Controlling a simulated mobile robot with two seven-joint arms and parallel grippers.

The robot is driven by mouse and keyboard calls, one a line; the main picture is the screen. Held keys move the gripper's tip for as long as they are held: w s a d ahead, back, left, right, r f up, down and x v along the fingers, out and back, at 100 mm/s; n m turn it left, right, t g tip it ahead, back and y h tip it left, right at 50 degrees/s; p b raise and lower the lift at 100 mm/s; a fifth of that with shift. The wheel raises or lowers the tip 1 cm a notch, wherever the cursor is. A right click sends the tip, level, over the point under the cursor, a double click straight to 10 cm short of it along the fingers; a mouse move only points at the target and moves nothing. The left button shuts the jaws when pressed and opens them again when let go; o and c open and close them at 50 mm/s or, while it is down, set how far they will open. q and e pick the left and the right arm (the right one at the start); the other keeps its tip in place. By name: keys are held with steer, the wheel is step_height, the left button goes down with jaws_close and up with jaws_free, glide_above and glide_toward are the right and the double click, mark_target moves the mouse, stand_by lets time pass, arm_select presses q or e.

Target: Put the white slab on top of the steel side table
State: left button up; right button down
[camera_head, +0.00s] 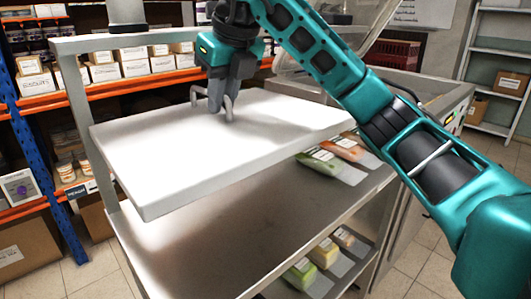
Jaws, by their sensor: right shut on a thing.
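The white slab (150,165) is a wide, thick, flat board in the middle of the view. My right gripper (214,106) points down at its upper face near the far edge and is shut on it; the exact grip on the slab is partly hidden. The slab lies over the steel side table (240,245), whose grey metal surface shows below the slab's front edge. A shadowed gap shows under the slab's near side; I cannot tell whether its far side touches anything. My left gripper is not in view.
Colourful packets (322,163) lie on the metal surface at the slab's right, and more packets (324,252) lie on a lower shelf. A grey upright post (82,110) stands at the left. Orange-and-blue racks with boxes (118,70) stand behind. Tiled floor shows at lower left.

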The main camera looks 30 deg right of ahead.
steer(key=shift+f+b, duration=1.6)
steer(key=shift+f, duration=8)
steer(key=c, duration=1.4)
jaws_free()
steer(key=shift+s+f, duration=0.15)
steer(key=shift+c, duration=0.2)
steer(key=o, duration=0.4)
steer(key=shift+c, duration=0.2)
arm_select(q)
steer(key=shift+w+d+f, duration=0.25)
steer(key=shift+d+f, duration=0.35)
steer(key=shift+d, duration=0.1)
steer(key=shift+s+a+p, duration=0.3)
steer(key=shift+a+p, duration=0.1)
steer(key=shift+p, duration=0.35)
arm_select(e)
steer(key=v, duration=1.2)
